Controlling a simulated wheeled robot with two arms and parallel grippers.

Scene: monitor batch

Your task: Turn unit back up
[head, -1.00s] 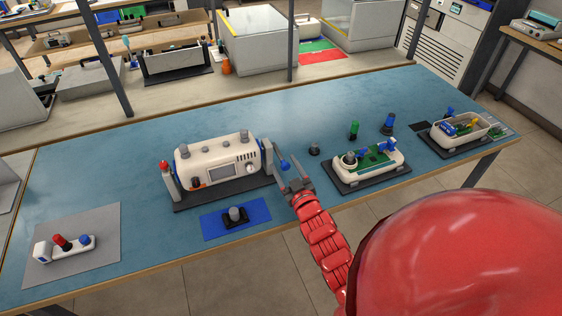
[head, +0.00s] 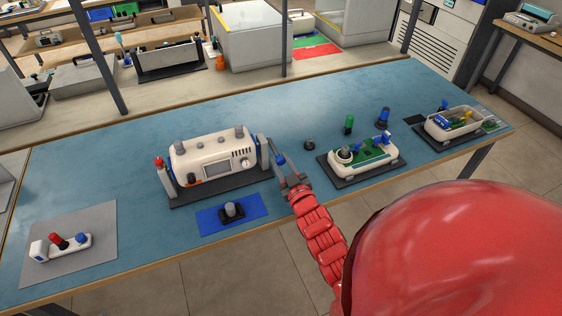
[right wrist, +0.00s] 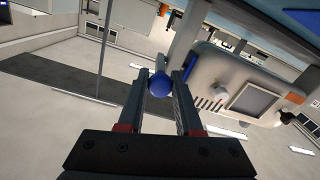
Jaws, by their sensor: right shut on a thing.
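The unit (head: 228,146) is a white box with a screen (head: 216,168), a dial and grey knobs on top. It sits between two grey posts on a dark base (head: 205,195). A red knob (head: 159,162) tops the left post. A blue ball knob (head: 281,159) is at its right side. My right gripper (head: 283,168) is at this knob, shut on it; the right wrist view shows the blue ball (right wrist: 160,85) between the fingertips (right wrist: 162,88). The unit's screen side (right wrist: 255,98) shows tilted there. My left gripper is not in view.
A blue mat (head: 252,208) with a dark knobbed piece lies in front. A grey mat (head: 100,262) with a small white device is at left. Open units with green boards (head: 372,152) stand at right, with loose knobs behind them. The blue table is clear behind the unit.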

